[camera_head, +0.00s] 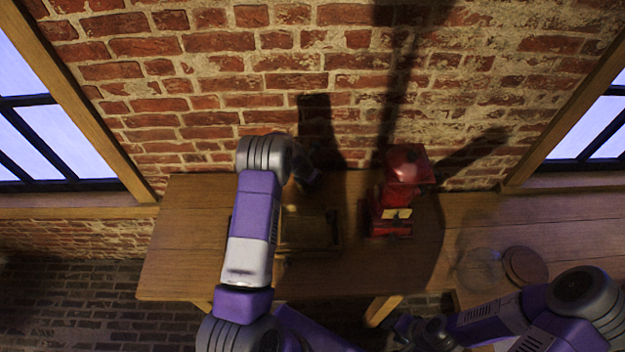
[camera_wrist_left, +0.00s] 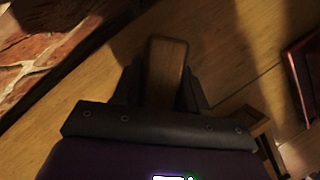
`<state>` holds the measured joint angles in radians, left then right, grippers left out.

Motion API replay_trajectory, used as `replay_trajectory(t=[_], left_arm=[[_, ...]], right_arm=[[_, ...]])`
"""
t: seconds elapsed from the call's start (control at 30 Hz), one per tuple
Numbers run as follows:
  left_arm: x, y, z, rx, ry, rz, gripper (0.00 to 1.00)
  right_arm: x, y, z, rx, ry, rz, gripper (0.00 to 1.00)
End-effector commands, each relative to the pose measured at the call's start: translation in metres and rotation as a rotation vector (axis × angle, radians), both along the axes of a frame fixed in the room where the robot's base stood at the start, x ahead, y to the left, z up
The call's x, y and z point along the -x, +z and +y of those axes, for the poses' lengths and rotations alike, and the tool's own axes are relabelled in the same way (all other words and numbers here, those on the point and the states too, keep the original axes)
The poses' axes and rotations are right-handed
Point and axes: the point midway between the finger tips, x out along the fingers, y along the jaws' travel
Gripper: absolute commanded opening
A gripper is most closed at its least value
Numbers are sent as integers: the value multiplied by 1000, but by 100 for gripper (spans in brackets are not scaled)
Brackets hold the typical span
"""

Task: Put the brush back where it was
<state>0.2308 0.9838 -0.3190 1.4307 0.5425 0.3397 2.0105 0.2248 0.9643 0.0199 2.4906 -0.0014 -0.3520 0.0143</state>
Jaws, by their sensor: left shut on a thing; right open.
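The brush (camera_wrist_left: 166,72) shows in the left wrist view as a brown wooden piece between the fingers of my left gripper (camera_wrist_left: 162,88). The gripper is shut on it, above the wooden table. Its far end points away from the gripper, and no bristles can be made out. In the head view my left arm reaches over the table towards the brick wall; its wrist covers most of the gripper, and the brush cannot be made out there. My right gripper (camera_head: 408,331) is open, dark and small, low in the head view, in front of the table edge.
A red grinder-like machine (camera_head: 405,168) stands right of my left arm. A shallow wooden tray (camera_head: 338,232) lies partly behind that arm. A clear glass jar (camera_head: 480,270) and a round wooden lid (camera_head: 525,267) are on the right counter. The table's left end is clear.

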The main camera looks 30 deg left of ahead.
Motion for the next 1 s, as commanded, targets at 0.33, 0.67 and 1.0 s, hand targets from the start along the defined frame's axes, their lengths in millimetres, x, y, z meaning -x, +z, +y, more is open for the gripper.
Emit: replay_trajectory(t=[0.33,0.67,1.0], left_arm=[[0,-2,0,0,0,1,68],[2,7,1,-1,0,0,68],[26,69,6,-1,-1,-3,68]], right_arm=[[0,-2,0,0,0,0,43],[0,1,0,0,0,0,43],[0,0,0,0,0,0,43]])
